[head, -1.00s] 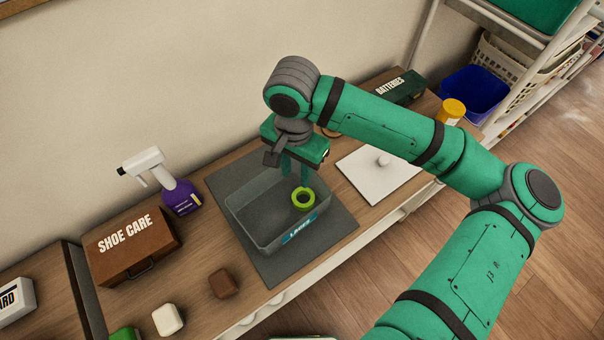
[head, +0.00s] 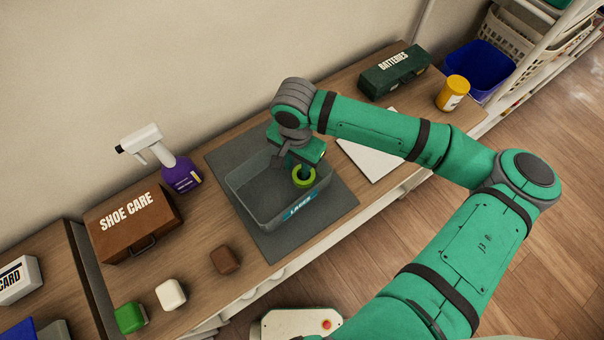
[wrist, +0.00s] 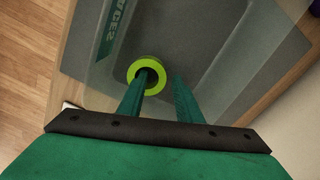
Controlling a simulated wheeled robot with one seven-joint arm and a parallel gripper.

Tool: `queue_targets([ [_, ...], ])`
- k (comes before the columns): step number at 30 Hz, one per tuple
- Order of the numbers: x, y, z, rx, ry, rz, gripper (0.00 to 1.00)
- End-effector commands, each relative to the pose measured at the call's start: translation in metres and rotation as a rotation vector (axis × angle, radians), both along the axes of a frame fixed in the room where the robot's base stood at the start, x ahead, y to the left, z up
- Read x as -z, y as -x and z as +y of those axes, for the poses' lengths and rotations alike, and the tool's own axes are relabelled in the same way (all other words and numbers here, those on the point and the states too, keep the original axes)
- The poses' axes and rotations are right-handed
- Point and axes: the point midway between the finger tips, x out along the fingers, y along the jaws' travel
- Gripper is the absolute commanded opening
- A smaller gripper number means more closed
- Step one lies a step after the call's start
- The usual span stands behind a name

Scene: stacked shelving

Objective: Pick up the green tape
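The green tape (head: 304,177) is a bright lime ring inside a clear grey tray (head: 238,190) with a teal label. My gripper (head: 297,169) reaches down into the tray at the tape. In the wrist view, the tape (wrist: 132,72) shows at the fingertips of my gripper (wrist: 161,77). The left finger's tip lies over or in the ring's hole, and the right finger is outside the ring with a small gap. The fingers are apart. How deep the tips reach is hard to tell.
The tray stands on a dark grey mat (head: 335,213). A purple spray bottle (head: 183,177) and a brown shoe care box (head: 133,228) stand to its left. A brown block (head: 224,260) is in front. A white board (head: 371,160) lies to the right, with a batteries box (head: 395,72) behind.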

Motion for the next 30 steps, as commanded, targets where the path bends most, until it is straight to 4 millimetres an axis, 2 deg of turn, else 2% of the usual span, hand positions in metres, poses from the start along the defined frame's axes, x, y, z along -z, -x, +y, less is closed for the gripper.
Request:
queue_targets([
  [8, 0.004, 0.000, 0.005, -0.010, 0.000, 0.000, 0.32],
  [10, 0.004, 0.000, 0.005, -0.012, 0.000, 0.000, 0.20],
  [12, 0.004, 0.000, 0.006, -0.012, 0.000, 0.000, 0.03],
  [13, 0.004, 0.000, 0.006, -0.013, 0.000, 0.000, 0.00],
  [24, 0.003, 0.000, 0.004, -0.010, 0.000, 0.000, 0.00],
  [30, -0.009, 0.000, 0.004, -0.009, 0.000, 0.000, 0.00],
])
